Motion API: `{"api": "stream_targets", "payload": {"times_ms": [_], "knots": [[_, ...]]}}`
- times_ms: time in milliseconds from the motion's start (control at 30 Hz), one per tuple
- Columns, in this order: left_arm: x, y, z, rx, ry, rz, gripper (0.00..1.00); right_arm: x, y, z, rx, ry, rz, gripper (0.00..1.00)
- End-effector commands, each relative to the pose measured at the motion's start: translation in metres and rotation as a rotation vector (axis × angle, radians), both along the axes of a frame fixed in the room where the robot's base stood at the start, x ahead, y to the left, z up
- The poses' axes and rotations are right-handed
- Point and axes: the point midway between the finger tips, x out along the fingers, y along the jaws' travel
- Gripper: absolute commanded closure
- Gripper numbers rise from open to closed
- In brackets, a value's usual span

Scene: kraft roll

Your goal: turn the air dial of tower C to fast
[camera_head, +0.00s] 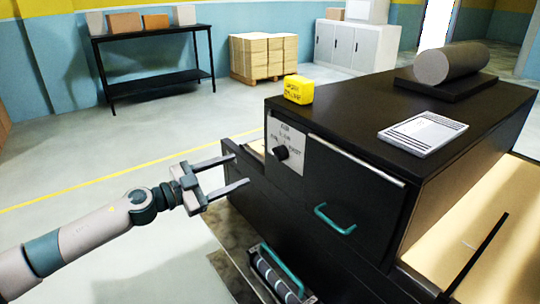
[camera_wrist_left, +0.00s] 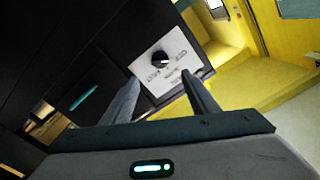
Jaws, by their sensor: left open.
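The air dial (camera_head: 281,153) is a black knob on a pale label plate (camera_head: 288,135) on the front of a dark machine. In the left wrist view the dial (camera_wrist_left: 160,59) sits on the plate, beyond and between my fingertips. The plate's lettering is too small to read surely, so I cannot tell the setting. My left gripper (camera_head: 240,171) is open and empty, to the left of the dial and apart from it. In the left wrist view its two fingers (camera_wrist_left: 162,83) point toward the plate. My right gripper is not in view.
The machine top (camera_head: 365,110) carries a yellow block (camera_head: 298,89), a paper pad (camera_head: 422,133) and a grey roll (camera_head: 450,63). A teal handle (camera_head: 334,220) juts from the front panel. A roller with a teal bar (camera_head: 281,272) sits low. Floor at left is clear.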

Motion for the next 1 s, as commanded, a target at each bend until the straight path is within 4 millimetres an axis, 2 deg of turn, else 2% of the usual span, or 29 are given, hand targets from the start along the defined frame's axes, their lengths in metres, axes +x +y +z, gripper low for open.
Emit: {"api": "stream_targets", "payload": {"times_ms": [300,600,800,1000], "knots": [[0.034,-0.048,0.002,-0.002,0.000,-0.001,0.46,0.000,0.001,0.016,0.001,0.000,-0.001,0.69],[0.061,-0.086,0.002,-0.001,-0.001,0.000,0.46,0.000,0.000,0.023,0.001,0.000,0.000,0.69],[0.071,-0.099,0.001,0.000,-0.001,0.000,0.46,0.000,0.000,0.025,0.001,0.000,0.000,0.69],[0.074,-0.103,0.000,0.001,-0.001,0.000,0.46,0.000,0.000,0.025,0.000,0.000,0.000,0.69]]}}
